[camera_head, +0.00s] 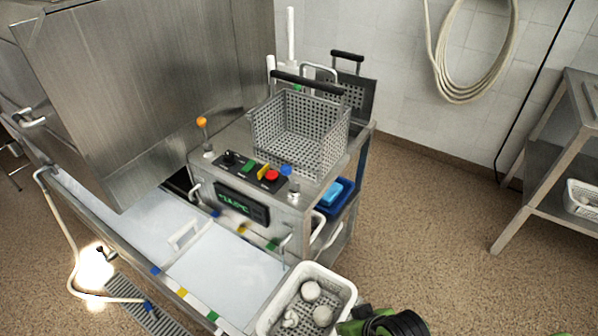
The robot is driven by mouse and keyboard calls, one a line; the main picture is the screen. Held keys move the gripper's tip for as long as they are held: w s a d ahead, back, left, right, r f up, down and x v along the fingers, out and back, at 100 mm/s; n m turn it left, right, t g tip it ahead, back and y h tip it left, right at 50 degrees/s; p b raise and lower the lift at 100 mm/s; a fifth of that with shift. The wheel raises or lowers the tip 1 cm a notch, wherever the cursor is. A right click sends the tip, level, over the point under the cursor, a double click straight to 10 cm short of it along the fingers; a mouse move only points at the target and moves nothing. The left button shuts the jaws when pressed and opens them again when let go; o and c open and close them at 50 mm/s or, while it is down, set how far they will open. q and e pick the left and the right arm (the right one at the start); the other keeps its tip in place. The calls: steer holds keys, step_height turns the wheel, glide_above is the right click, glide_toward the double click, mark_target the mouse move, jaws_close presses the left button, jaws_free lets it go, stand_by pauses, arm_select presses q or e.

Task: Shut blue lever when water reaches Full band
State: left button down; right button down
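A lever with a blue knob (286,170) stands upright at the front right corner of the steel machine's top, next to a black button panel (254,173). A second lever with an orange knob (201,122) stands at the panel's left. A dark display (242,204) with green characters, too small to read surely, is on the machine's front. Blue, yellow and green marks line the front; I cannot tell which is the Full band. No water level is clearly readable. Neither gripper's fingers show; a green and black part, probably mine, is at the bottom edge.
A grey perforated basket (300,130) stands on the machine behind the blue lever. A white basket (309,296) with pale items sits at the front. A low pale-topped counter (225,275) runs along the front left. A steel table (540,160) is at right, with open floor between.

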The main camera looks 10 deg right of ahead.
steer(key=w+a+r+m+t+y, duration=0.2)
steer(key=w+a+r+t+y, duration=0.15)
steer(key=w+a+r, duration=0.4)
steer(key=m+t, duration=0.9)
glide_toward(290, 178)
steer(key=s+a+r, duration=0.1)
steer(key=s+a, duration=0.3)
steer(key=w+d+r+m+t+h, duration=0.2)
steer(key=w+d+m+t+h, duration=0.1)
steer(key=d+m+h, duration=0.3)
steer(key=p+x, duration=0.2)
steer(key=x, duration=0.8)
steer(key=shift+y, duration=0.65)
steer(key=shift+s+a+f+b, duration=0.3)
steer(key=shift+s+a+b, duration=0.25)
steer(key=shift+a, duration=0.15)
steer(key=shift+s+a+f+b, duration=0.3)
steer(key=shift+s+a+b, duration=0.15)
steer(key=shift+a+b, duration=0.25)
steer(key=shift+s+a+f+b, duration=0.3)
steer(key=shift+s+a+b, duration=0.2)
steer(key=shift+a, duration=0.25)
